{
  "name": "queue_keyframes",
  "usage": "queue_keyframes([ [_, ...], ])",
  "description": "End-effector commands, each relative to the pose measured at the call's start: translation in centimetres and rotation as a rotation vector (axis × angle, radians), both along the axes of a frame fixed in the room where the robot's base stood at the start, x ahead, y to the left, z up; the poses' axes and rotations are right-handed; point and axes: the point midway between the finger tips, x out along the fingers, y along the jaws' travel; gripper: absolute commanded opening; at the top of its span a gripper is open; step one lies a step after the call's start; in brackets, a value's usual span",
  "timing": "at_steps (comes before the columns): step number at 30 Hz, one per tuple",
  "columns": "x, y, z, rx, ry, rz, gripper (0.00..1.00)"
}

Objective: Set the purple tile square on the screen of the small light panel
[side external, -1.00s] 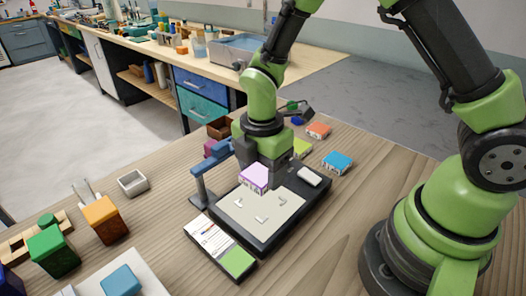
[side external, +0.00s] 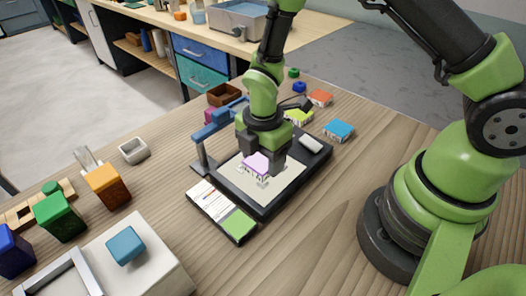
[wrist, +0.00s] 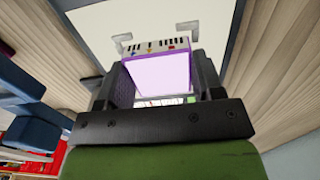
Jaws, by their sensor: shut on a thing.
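The purple tile (side external: 257,163) is held in my gripper (side external: 262,158), low over the screen. In the wrist view the tile (wrist: 162,75) sits between both fingers, its marked white edge facing the far side. The small light panel (side external: 268,208) is a dark-framed slab with a pale cream screen (side external: 287,188). The screen also shows in the wrist view (wrist: 100,30), with two light corner marks beyond the tile. I cannot tell whether the tile touches the screen. The fingers hide part of the screen.
A card with a green patch (side external: 238,224) lies in front of the panel. Blue (side external: 338,129) and orange (side external: 320,97) tiles lie behind right. A white block (side external: 311,144) rests on the panel's far end.

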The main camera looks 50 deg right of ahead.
Motion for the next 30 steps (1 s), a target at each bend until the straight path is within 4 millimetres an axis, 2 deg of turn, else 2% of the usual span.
queue_keyframes([
  [5, 0.0, 0.0, 0.0, 0.0, 0.0, 0.0, 0.33],
  [6, 0.0, 0.0, 0.0, 0.0, 0.0, 0.0, 0.66],
  [9, 0.0, 0.0, 0.0, 0.0, 0.0, 0.0, 0.89],
  [10, 0.0, 0.0, 0.0, 0.0, 0.0, 0.0, 0.91],
  [20, 0.1, 0.0, 0.5, 0.0, -0.002, 0.001, 0.91],
  [23, 0.1, 0.0, 1.7, 0.001, -0.005, 0.001, 0.91],
  [30, 0.1, 0.0, 6.3, 0.001, -0.007, 0.0, 0.91],
])
